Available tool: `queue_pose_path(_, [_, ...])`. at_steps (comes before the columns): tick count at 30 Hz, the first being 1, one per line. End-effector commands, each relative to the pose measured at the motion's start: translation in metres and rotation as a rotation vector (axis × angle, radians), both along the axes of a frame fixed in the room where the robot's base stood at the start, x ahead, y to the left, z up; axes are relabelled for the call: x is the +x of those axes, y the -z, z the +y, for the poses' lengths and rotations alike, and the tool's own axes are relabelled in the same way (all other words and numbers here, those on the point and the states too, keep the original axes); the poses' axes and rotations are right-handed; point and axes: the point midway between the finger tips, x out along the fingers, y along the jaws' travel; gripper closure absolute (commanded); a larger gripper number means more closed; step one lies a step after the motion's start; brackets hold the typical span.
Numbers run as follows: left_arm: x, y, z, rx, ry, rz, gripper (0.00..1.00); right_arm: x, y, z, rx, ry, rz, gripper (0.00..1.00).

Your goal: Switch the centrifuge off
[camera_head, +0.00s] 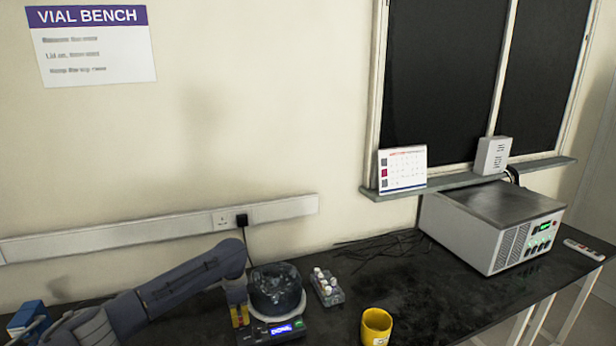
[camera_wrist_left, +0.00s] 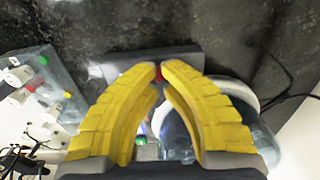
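The centrifuge (camera_head: 252,335) stands at the front of the dark bench, with a smoky rounded lid (camera_head: 276,288) over a pale rim and a lit blue display reading what looks like "DONE" (camera_head: 282,329). Its rim and clear bowl also show in the left wrist view (camera_wrist_left: 262,140), partly behind my fingers. My left gripper (camera_head: 240,316) points down at the left side of the centrifuge. In the left wrist view its yellow fingertips (camera_wrist_left: 161,68) come together, with a small red spot just visible between them. I cannot tell whether they touch it. My right gripper is not in view.
A clear rack of capped vials (camera_head: 327,287) stands just right of the centrifuge. A yellow mug (camera_head: 376,327) is at the front edge. A large grey box unit (camera_head: 490,225) is at the right, with a remote-like device (camera_head: 584,249) beyond. A blue box (camera_head: 28,318) is at far left.

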Motion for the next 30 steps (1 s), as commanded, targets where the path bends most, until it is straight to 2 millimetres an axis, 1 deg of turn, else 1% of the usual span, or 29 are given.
queue_pose_path(30, [0.000, 0.013, 0.000, 0.000, -0.001, 0.001, 1.00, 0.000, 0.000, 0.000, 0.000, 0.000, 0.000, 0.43])
